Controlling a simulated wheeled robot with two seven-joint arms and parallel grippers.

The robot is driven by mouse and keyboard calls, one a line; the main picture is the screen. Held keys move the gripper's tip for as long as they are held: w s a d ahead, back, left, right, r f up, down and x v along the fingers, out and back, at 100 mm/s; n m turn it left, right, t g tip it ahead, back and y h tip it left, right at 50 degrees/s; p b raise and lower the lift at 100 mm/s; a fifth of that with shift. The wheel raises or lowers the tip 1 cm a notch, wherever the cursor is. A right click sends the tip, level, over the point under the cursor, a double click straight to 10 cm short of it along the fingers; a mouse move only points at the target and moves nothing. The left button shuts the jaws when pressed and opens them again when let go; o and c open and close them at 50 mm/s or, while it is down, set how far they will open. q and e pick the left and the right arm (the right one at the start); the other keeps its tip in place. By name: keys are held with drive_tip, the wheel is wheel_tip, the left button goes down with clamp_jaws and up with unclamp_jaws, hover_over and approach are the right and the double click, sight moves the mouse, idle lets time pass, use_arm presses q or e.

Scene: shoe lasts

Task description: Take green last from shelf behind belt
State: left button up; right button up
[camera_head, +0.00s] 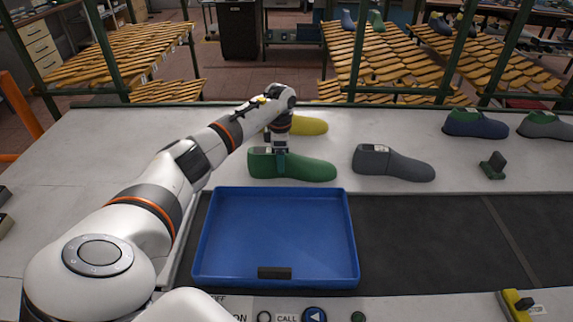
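The green last (312,169) lies on the pale shelf (400,135) behind the dark belt (430,240), its toe to the right. My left arm reaches over from the left, and its gripper (281,158) points down at the heel end of the green last. A finger shows against the near side of the last. The far finger is hidden, so I cannot tell whether the gripper is closed on it. The last appears to rest on the shelf. My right gripper is not in view.
A yellow last (310,126) lies just behind the gripper, partly hidden by my arm. A grey last (393,163) is to the right, with a small dark green block (493,166) beyond. A blue tray (275,232) sits on the belt in front.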

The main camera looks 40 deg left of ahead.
use_arm(q)
drive_tip(key=c, duration=1.2)
drive_tip(key=shift+r, duration=0.15)
clamp_jaws()
